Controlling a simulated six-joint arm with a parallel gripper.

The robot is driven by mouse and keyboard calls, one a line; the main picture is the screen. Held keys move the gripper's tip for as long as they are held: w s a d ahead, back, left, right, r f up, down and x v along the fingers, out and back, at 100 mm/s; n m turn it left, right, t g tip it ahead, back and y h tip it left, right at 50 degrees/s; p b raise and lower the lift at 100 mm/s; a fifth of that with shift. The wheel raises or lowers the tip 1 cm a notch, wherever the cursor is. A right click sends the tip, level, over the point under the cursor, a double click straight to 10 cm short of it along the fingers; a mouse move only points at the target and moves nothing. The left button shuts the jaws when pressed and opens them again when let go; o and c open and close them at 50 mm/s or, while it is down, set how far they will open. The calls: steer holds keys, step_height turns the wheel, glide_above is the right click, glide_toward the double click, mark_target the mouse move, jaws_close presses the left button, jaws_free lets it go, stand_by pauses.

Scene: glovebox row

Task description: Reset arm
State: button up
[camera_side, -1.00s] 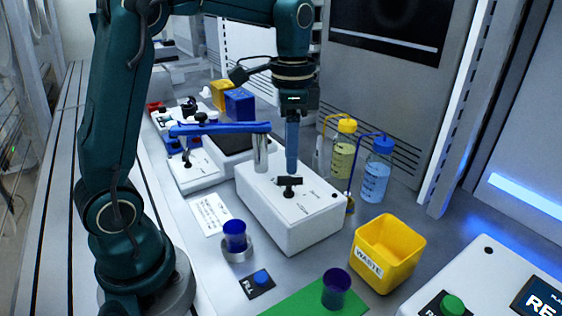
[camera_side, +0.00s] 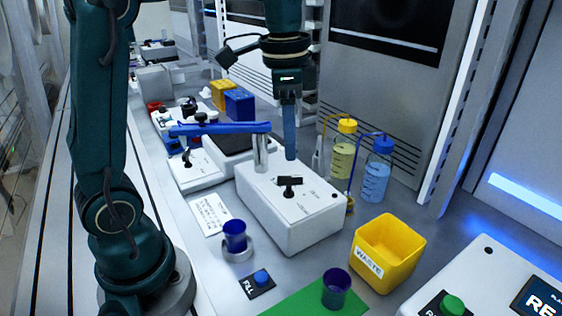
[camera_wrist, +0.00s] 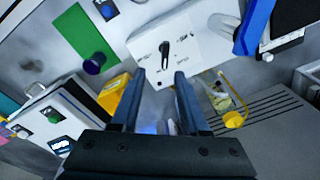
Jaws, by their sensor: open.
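My gripper (camera_side: 288,128) hangs above the white box with the black knob (camera_side: 289,186), fingers pointing down, in the side view. In the wrist view its two dark blue fingers (camera_wrist: 157,88) stand apart with nothing held between them. The white box also shows beyond the fingers in the wrist view (camera_wrist: 190,48). My gripper is clear of the box top and touches nothing that I can see.
A blue lever arm (camera_side: 222,128) spans left of the gripper. Yellow-capped (camera_side: 343,155) and blue-capped bottles (camera_side: 377,175) stand right. A yellow waste bin (camera_side: 388,250), a blue cup on a stand (camera_side: 234,234) and a cup on a green mat (camera_side: 336,287) are in front.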

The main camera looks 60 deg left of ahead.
steer(key=s+d+f+n+t, duration=0.1)
steer(key=s+d+n+t, duration=0.1)
steer(key=s, duration=0.3)
steer(key=s+d+f+n+t, duration=0.2)
steer(key=s+n, duration=0.2)
steer(key=s, duration=0.2)
steer(key=shift+s+t, duration=0.2)
steer(key=shift+t, duration=0.1)
